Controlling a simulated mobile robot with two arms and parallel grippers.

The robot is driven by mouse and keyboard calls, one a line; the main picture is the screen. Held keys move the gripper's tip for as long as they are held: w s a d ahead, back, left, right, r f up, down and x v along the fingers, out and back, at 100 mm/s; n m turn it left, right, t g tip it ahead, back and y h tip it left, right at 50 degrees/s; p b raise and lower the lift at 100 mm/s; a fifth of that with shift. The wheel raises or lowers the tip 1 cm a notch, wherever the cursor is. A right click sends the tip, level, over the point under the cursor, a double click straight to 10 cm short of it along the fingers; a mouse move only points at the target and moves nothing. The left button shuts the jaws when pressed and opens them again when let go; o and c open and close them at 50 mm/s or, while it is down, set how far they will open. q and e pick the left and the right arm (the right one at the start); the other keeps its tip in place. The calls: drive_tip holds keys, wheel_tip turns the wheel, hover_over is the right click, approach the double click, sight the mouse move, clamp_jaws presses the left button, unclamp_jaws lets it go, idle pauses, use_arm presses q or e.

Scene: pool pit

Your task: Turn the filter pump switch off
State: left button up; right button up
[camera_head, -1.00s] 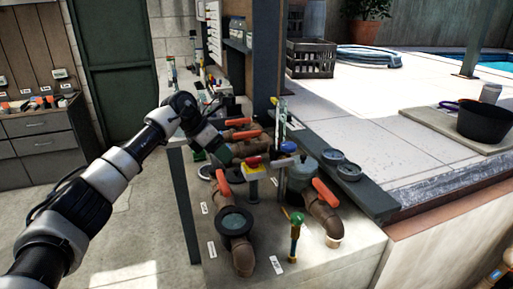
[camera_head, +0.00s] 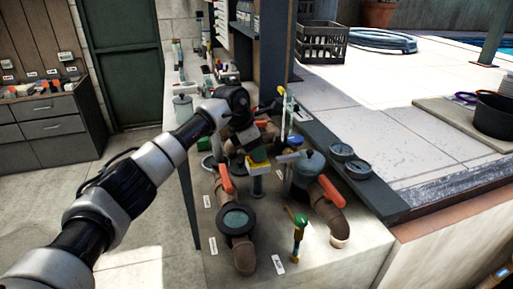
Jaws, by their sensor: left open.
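A small yellow box (camera_head: 258,166) on a short grey post stands among the pipes on the pump bench. It looks like the switch, but its label cannot be read. My left gripper (camera_head: 253,150) is open, pointing down at the top of this box from behind and left. The gripper covers the red part on top of the box, so I cannot tell its position or whether the fingers touch it. My right gripper is not in view.
Brown pipes with orange handles (camera_head: 225,177) stand left of the box, and another orange-handled pipe (camera_head: 329,203) to its right. A grey lidded housing (camera_head: 309,166) is close on the right. A green-topped valve (camera_head: 299,221) stands in front.

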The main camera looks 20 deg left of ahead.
use_arm(q)
drive_tip(key=shift+w+d+f, duration=0.1)
drive_tip(key=shift+f, duration=0.2)
drive_tip(key=c, duration=0.7)
clamp_jaws()
